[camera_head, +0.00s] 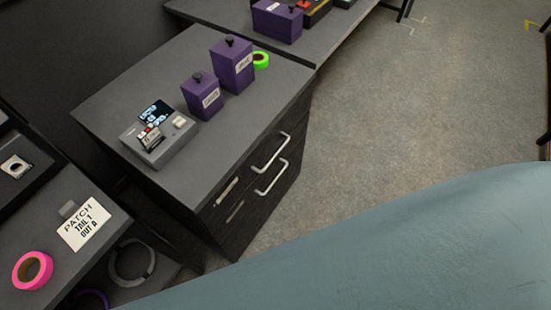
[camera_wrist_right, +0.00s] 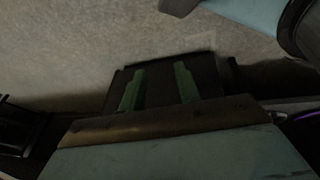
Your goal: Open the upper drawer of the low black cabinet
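The low black cabinet (camera_head: 215,245) stands left of centre in the head view, with a grey top. Its front faces right and shows two silver bar handles, the upper drawer's handle (camera_head: 270,152) above the lower drawer's handle (camera_head: 272,178). Both drawers look shut. My right gripper (camera_wrist_right: 158,88) shows in the right wrist view with its two green fingers apart and nothing seen between them. A dark shape lies behind the fingers; I cannot tell what it is. No handle shows clearly in that view. My left gripper is not in view.
Grey floor (camera_head: 390,110) lies clear right of the cabinet.

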